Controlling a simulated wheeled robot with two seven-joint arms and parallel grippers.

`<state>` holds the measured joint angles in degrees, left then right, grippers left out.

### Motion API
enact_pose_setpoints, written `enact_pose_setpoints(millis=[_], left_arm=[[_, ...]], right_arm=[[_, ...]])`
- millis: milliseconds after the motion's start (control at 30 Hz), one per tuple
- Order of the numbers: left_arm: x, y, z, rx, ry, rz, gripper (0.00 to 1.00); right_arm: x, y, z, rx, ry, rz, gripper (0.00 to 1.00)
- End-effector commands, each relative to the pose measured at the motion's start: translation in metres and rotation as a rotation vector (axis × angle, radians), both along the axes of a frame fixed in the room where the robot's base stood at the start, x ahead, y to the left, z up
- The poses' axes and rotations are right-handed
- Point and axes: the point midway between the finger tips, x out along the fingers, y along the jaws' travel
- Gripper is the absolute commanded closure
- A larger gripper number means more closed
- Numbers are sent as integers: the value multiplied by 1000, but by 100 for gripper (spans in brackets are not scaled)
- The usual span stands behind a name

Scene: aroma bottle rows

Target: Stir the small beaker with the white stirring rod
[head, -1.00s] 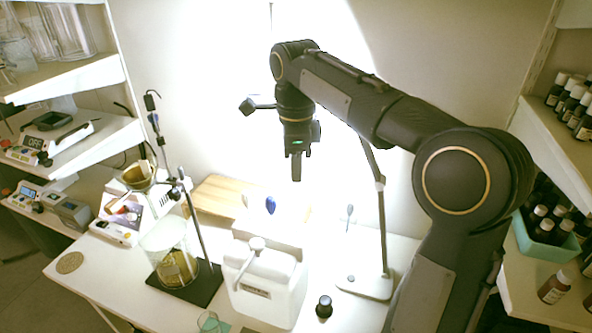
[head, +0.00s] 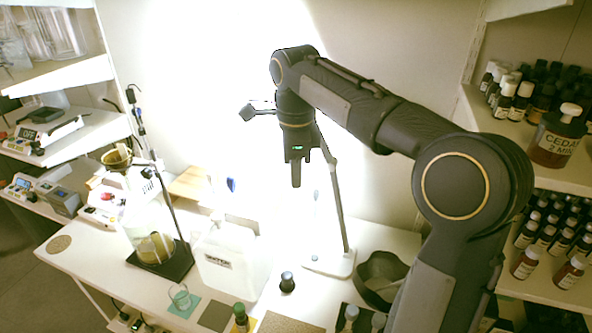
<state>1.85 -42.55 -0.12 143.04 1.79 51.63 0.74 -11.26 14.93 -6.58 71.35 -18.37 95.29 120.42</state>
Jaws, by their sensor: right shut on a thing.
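A small clear glass beaker (head: 180,297) stands upright on a green mat at the table's front left. My right gripper (head: 296,182) points down, high above the table's middle, well to the right of and above the beaker. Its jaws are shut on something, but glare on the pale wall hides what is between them. I cannot make out the white stirring rod anywhere. My left gripper is not in view.
A white canister (head: 230,262) and a large beaker (head: 150,243) on a dark stand are behind the small beaker. A dark bottle (head: 287,282), a lamp base (head: 328,262) and a dark bowl (head: 381,278) stand rightward. Bottle shelves (head: 535,185) line the right side.

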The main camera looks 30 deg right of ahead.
Motion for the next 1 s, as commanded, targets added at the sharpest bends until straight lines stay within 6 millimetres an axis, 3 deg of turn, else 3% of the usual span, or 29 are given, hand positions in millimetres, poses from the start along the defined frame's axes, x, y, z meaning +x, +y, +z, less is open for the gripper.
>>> enact_pose_setpoints(millis=[267, 567, 667, 900, 1000], left_arm=[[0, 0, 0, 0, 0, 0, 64], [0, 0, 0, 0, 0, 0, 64], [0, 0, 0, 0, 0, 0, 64], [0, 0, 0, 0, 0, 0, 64], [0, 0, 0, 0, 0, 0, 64]], right_arm=[[-2, 8, -33, 0, 4, 205, 99], [-4, 22, -89, 1, 5, 573, 99], [-5, 29, -118, 2, 9, 754, 99], [-9, 52, -211, 7, 9, 1363, 99], [-9, 60, -240, 6, 7, 1563, 99]])
